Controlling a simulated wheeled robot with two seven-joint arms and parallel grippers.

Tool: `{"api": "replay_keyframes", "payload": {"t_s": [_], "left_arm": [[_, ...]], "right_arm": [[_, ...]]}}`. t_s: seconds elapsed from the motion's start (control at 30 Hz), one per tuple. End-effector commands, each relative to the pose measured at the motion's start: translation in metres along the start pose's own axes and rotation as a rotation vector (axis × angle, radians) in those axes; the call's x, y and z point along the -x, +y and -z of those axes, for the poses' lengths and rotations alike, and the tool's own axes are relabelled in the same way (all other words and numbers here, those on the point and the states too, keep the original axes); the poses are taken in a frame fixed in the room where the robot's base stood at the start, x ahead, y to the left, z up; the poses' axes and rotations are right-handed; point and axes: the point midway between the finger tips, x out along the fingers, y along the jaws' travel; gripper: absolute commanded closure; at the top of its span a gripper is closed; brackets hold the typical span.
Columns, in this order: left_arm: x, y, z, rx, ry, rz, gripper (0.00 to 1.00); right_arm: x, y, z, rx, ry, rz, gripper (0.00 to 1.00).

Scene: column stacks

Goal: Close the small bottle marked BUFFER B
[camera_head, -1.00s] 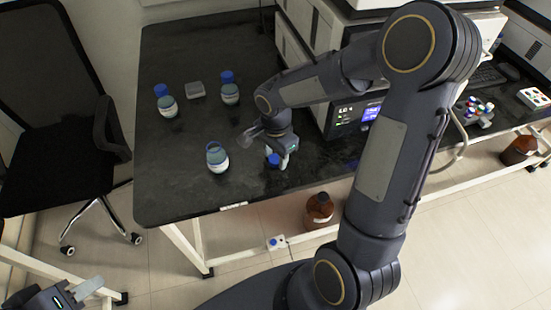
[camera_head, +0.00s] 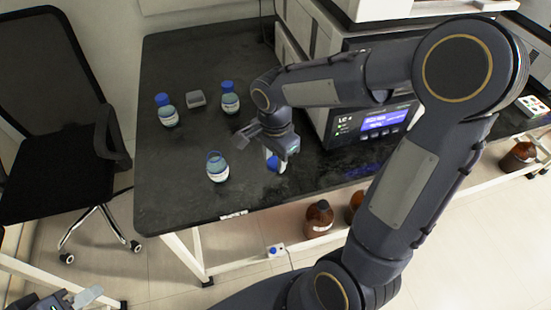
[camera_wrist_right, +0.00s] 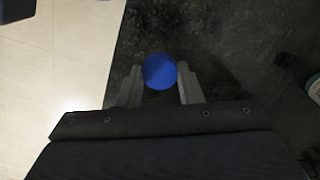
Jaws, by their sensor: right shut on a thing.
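A small bottle (camera_head: 217,172) with a white label stands near the left front of the dark bench. Its top looks like an open neck with no solid cap; its label is too small to read. My right gripper (camera_head: 278,163) is to the right of this bottle, shut on a blue cap (camera_head: 272,163). In the right wrist view the cap (camera_wrist_right: 160,71) sits between the two fingers (camera_wrist_right: 160,85). A bottle (camera_wrist_right: 314,88) is cut off at that view's right edge. My left gripper (camera_head: 85,297) is at the bottom left, away from the bench; its jaw state is unclear.
Two blue-capped bottles, one at the left (camera_head: 167,112) and one further right (camera_head: 230,99), stand behind, with a small grey block (camera_head: 196,98) between them. An instrument with a lit screen (camera_head: 380,120) stands to the right. Brown bottles (camera_head: 318,217) are below the bench.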

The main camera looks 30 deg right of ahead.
Motion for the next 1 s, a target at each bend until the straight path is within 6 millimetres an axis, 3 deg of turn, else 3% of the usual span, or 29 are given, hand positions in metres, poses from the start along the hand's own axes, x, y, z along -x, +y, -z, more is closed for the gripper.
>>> {"api": "replay_keyframes", "payload": {"t_s": [0.1,0.3,0.5,1.0], "left_arm": [[0.003,0.001,0.001,0.0,0.0,0.0,0.64],[0.001,0.0,0.0,0.0,0.0,0.0,0.64],[0.001,0.001,0.001,0.0,0.0,0.0,0.64],[0.001,0.001,0.001,0.0,0.0,0.0,0.64]], "right_arm": [[0.032,0.016,-0.018,0.003,0.001,0.009,0.88],[0.05,0.05,-0.054,0.005,0.001,0.004,0.88],[0.062,0.07,-0.075,0.002,0.0,0.003,0.88],[0.066,0.077,-0.082,-0.001,0.0,0.0,0.88]]}}
